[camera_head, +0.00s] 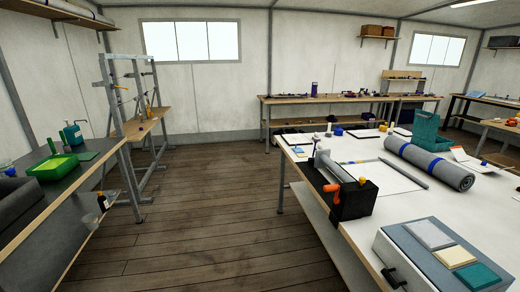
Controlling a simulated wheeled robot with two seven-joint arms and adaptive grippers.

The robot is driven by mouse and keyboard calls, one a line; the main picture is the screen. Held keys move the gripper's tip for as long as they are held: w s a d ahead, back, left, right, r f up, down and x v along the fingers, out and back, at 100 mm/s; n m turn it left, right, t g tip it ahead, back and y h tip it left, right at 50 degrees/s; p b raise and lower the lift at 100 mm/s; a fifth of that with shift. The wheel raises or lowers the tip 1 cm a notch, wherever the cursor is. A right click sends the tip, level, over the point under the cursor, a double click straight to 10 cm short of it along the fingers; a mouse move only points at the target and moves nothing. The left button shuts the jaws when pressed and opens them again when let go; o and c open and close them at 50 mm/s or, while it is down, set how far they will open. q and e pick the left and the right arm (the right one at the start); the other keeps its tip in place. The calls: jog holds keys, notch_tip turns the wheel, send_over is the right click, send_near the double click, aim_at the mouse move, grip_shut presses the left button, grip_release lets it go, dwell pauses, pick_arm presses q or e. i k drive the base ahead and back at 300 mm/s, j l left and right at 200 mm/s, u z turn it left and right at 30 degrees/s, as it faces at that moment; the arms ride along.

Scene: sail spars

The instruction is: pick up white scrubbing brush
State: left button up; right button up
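I cannot make out a white scrubbing brush in the head view. Small items on the far benches are too small to identify. Neither my left nor my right gripper is in view.
A dark bench (75,205) on the left holds a green tray (52,168) and a teal bottle (73,133). A white-topped table (330,215) on the right bears a grey roll (430,163), a black device (352,200) and a swatch box (430,258). Wooden floor (200,220) between them is clear.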

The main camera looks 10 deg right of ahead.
aim_at(316, 136)
jog(key=i+z, duration=0.4)
jog(key=i, duration=0.3)
jog(key=i+j+z, duration=0.25)
jog(key=i+z, duration=0.15)
jog(key=i, duration=0.8)
